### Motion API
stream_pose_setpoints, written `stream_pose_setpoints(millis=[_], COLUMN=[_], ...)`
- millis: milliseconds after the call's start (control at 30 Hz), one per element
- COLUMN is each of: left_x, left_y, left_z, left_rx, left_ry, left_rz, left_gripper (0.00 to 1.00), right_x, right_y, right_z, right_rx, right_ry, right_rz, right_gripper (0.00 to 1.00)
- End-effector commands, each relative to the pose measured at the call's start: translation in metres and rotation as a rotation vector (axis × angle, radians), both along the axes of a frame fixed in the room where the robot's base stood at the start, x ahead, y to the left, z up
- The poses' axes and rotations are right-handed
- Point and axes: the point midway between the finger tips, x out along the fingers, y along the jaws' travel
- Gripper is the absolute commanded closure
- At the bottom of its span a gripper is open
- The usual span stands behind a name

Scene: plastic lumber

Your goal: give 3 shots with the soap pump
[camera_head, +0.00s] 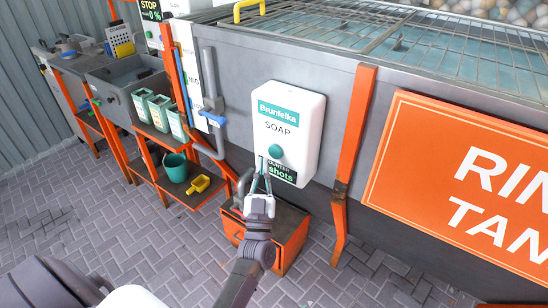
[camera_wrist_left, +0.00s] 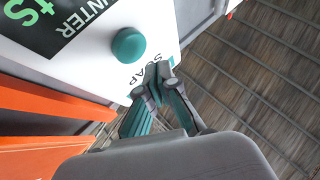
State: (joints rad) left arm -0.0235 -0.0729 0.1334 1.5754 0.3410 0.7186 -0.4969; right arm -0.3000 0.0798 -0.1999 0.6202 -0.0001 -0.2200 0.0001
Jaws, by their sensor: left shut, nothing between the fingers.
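The white soap pump (camera_head: 300,108) is a box fixed to the grey tank wall, with a "Brunfelka SOAP" label. Its round teal button (camera_head: 276,151) is on the lower front, above a black counter panel (camera_head: 282,172) whose number is hidden in the head view. My left gripper (camera_head: 262,165) is shut and empty, in front of the pump's lower left part, beside the button in the head view. In the left wrist view, the button (camera_wrist_left: 129,45) shows clear of the shut fingertips (camera_wrist_left: 158,72), with a gap between them. My right gripper is not in view.
An orange cabinet (camera_head: 290,235) stands below the pump. An orange post (camera_head: 353,135) and the orange tank sign (camera_head: 470,180) are to the right. To the left, shelves hold teal containers (camera_head: 160,112), a teal bucket (camera_head: 176,167) and a yellow scoop (camera_head: 198,184). The paved floor in front is clear.

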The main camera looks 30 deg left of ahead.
Motion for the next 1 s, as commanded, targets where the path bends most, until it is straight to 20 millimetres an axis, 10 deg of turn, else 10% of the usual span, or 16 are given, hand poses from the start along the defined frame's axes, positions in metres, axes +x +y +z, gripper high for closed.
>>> stream_pose_setpoints(millis=[1000], left_x=[0.017], left_y=[-0.001], left_z=[0.0], left_rx=[0.001], left_ry=[0.0], left_rz=[0.001], left_gripper=[1.0], right_x=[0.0], right_y=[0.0], right_z=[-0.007], right_rx=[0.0], right_ry=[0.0], right_rz=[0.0], right_gripper=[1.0])
